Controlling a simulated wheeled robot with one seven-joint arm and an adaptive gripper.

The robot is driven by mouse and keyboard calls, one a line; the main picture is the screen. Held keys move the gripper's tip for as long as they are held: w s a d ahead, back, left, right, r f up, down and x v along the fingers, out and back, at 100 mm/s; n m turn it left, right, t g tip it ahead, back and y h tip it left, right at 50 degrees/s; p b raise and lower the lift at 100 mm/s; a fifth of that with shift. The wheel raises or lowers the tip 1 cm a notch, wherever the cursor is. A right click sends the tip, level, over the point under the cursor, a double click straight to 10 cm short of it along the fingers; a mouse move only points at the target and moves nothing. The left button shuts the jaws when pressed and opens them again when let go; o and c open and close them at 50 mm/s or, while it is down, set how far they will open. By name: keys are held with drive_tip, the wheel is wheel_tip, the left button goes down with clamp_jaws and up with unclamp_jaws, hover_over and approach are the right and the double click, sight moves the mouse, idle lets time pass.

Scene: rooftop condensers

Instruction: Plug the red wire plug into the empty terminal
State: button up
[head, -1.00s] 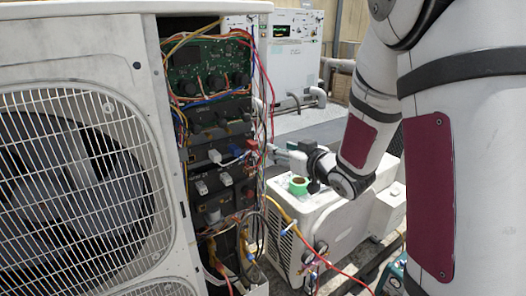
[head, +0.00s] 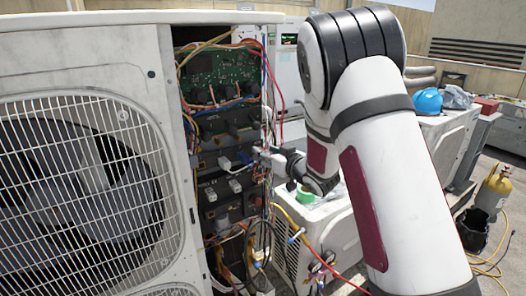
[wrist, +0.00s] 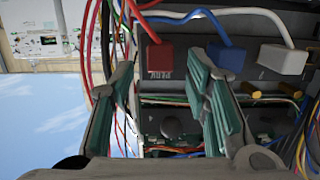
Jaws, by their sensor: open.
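The red plug (wrist: 160,58) with its red wire sits at the upper middle of the wrist view, against a dark terminal panel (wrist: 185,95). My gripper (wrist: 160,72) is open. Its two green-padded fingers stand on either side of the red plug, with a clear gap to each side. A blue plug (wrist: 226,62) and a white plug (wrist: 283,60) are in the same row to the right. In the head view my gripper (head: 268,157) is at the right edge of the open electrical bay, and the red plug is hard to make out there. I cannot tell which terminal is empty.
The bay holds a green circuit board (head: 215,75) and loose wires. The condenser's fan grille (head: 75,190) is at left. A white unit (head: 312,235) with a green tape roll (head: 305,194) stands below my arm. Wires hang close around my gripper.

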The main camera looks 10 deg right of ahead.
drive_tip(key=shift+x, duration=1.4)
clamp_jaws()
